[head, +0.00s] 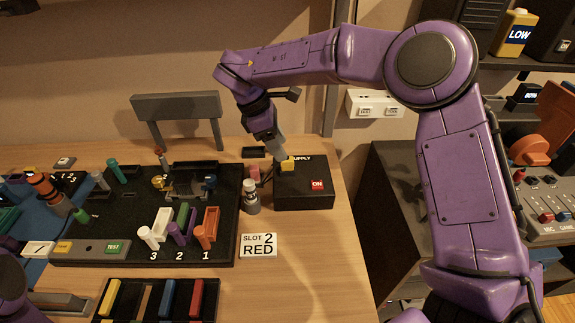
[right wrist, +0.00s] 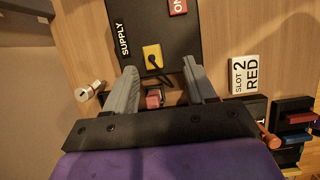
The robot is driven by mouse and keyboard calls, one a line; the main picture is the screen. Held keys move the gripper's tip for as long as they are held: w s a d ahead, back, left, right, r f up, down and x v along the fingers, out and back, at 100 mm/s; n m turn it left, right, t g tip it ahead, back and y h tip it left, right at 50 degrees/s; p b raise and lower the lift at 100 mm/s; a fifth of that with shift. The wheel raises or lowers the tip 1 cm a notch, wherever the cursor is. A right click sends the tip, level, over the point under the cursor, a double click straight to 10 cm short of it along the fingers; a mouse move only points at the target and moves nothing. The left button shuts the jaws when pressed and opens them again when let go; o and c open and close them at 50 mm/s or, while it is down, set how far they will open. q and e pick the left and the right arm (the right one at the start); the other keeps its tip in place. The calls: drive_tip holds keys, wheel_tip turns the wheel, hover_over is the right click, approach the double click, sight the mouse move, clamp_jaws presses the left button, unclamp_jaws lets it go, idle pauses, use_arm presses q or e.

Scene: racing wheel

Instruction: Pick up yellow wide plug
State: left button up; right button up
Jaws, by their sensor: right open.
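The yellow plug (head: 287,165) sits on the black supply box (head: 305,196), at its back left part. In the right wrist view the yellow plug (right wrist: 152,52) shows as a square block with a dark cable on its face. My right gripper (head: 280,150) is at the box's back left edge, close to the plug, and partly covers it in the head view. In the right wrist view its two grey fingers (right wrist: 161,80) are spread with nothing held, and the plug lies beyond the tips, between their lines. I cannot tell whether they touch it.
A small pink-red block (right wrist: 153,100) lies near the fingers. A white-topped bottle (head: 250,196) stands left of the box. A "SLOT 2 RED" card (head: 258,246) lies in front. The black board (head: 140,253) with coloured levers fills the left. The table's front right is clear.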

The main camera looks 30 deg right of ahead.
sight(287, 166)
drive_tip(key=f, duration=0.1)
drive_tip(key=d+f+p, duration=0.1)
drive_tip(key=f, duration=0.1)
drive_tip(key=w+f, duration=0.1)
drive_tip(key=shift+d+f+p, duration=0.3)
drive_tip(key=shift+p, duration=0.05)
drive_tip(key=shift+s+d+f, duration=0.15)
drive_tip(key=shift+d+f, duration=0.05)
drive_tip(key=shift+f, duration=0.15)
drive_tip(key=shift+s+d, duration=0.1)
drive_tip(key=shift+s, duration=0.15)
clamp_jaws()
drive_tip(key=shift+r, duration=0.1)
